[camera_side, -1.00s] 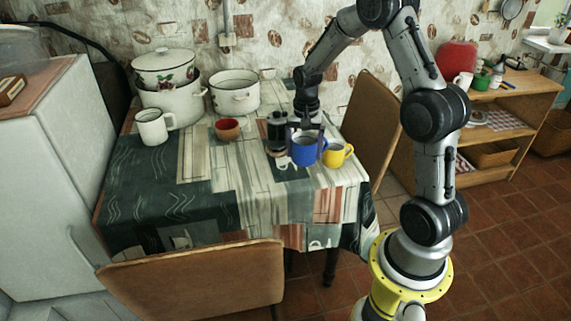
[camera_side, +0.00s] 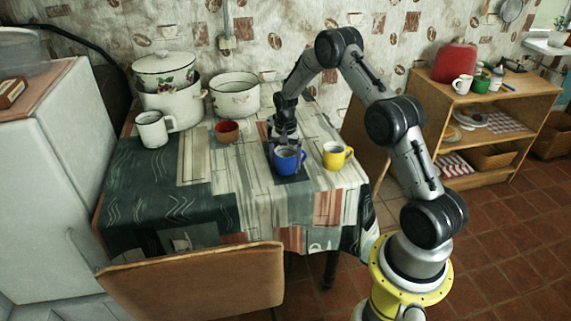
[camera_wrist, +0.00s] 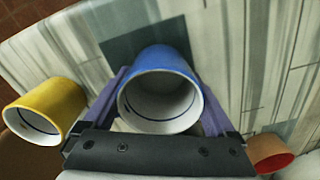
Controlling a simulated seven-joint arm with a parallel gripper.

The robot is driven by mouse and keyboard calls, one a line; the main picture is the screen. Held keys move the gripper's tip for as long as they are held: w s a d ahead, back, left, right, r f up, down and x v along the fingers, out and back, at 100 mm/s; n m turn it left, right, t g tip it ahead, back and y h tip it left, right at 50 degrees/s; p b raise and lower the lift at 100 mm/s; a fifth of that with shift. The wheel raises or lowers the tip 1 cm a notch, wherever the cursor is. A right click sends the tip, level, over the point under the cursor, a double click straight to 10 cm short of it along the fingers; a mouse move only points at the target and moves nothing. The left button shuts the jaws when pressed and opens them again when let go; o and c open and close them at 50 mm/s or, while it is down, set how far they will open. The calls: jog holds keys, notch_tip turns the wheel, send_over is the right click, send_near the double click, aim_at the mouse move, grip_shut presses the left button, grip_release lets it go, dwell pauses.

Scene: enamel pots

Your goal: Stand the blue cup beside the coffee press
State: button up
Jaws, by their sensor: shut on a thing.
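The blue cup (camera_side: 289,161) is upright at the right-middle part of the table, left of the yellow mug. My gripper (camera_side: 286,147) is shut around it from above. In the wrist view the blue cup (camera_wrist: 163,58) sits between my two purple fingers, its white inside facing the camera and empty. I cannot tell whether its base touches the cloth. The coffee press cannot be made out now; my gripper and wrist cover the area where it showed earlier.
A yellow mug (camera_side: 334,155) stands close by on the right, and a red bowl (camera_side: 227,132) to the left. A white mug (camera_side: 153,130), a lidded pot (camera_side: 168,103) and an open pot (camera_side: 235,97) stand farther left and back. The table front (camera_side: 240,200) is clear.

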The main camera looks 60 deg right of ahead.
jog(key=shift+f, duration=0.55)
jog(key=shift+f, duration=0.1)
jog(key=o, duration=1.3)
jog(key=shift+f, duration=0.1)
